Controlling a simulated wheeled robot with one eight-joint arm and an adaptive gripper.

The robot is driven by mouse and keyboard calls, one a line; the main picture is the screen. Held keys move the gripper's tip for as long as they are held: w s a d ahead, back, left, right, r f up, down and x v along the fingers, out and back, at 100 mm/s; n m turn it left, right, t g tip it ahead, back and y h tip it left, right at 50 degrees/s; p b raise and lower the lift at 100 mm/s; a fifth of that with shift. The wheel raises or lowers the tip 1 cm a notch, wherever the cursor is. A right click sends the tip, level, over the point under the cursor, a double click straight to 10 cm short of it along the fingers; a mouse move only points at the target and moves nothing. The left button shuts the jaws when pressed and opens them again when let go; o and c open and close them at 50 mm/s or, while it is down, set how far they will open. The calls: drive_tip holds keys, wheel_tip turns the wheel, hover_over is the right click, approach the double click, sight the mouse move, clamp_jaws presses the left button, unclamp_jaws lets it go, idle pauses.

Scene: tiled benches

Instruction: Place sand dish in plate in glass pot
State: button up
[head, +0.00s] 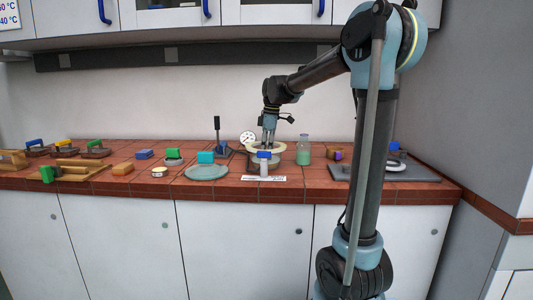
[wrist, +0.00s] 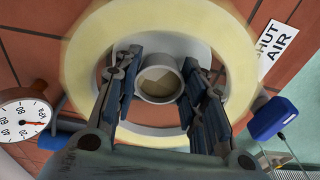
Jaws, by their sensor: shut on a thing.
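My gripper (head: 268,140) points down over the glass pot, which has a broad pale yellow ring (head: 281,147) around its mouth. In the wrist view the same ring (wrist: 238,70) surrounds the fingers. My gripper (wrist: 160,72) is shut on the sand dish (wrist: 158,84), a small round grey cup with tan sand in it. The dish looks upright and sits within the ring's opening as seen from above. The plate inside the pot is mostly hidden by the dish and fingers, and I cannot tell whether the dish touches it.
A blue block (head: 264,155) stands at the pot's front by a white label (head: 264,178). A grey-green disc (head: 206,172) lies left. Several coloured-handled items fill the far left bench.

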drive_tip(key=o, duration=1.1)
drive_tip(key=shift+f, duration=0.1)
drive_tip(key=r, duration=0.4)
drive_tip(key=d+r, duration=0.1)
drive_tip(key=r, duration=0.7)
drive_tip(key=shift+d, duration=0.2)
